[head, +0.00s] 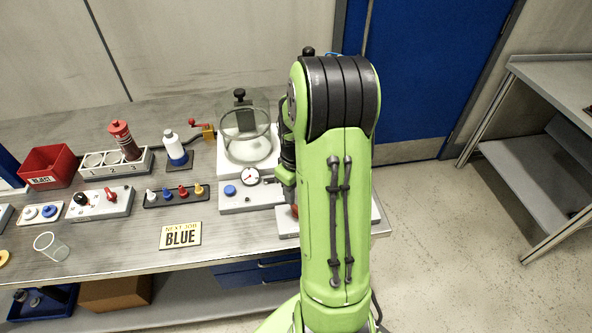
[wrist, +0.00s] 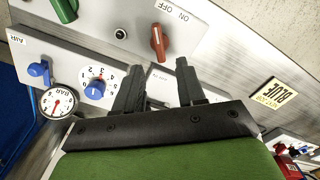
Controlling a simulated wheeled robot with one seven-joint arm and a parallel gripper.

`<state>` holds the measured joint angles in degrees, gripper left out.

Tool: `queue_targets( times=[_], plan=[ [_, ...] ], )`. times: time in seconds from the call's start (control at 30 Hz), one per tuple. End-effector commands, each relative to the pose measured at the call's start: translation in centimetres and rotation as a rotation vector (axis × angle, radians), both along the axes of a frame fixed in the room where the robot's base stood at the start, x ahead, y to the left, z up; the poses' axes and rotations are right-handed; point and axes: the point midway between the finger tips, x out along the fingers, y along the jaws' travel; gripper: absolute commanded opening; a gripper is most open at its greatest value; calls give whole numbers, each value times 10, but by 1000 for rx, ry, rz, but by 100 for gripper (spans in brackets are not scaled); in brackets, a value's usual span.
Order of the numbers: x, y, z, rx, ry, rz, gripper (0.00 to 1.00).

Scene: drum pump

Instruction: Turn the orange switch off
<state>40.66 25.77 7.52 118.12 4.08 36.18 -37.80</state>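The orange switch (wrist: 158,42) sits on a pale panel (wrist: 200,45) in the wrist view, beside the printed words ON and OFF. Its bar lies lengthwise up and down the picture, slightly tilted; I cannot tell for sure which word it points to. My gripper (wrist: 158,77) is open and empty, its two fingers apart. The fingertips appear just below the switch in the wrist view, with no visible contact. In the head view my arm hides the gripper and most of the switch; only a small orange-red bit (head: 295,210) shows at the arm's left edge.
Near the switch are a black button (wrist: 120,34), a green part (wrist: 63,10), a blue dial knob (wrist: 95,89) and a pressure gauge (wrist: 58,101). A glass vessel (head: 247,135) stands behind. A yellow BLUE sign (head: 180,235) lies left on the bench.

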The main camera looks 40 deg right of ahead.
Motion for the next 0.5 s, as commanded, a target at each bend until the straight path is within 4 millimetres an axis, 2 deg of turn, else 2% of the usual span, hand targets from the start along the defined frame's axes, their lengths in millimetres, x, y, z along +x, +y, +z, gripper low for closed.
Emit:
queue_targets(
  times=[0.03,0.23,0.37,0.5],
  plan=[
    [1,-1,19,-4,-6,1,39],
    [1,-1,71,-3,-4,0,39],
    [1,0,91,-1,-2,1,39],
    [0,0,97,0,-1,1,39]
  ],
)
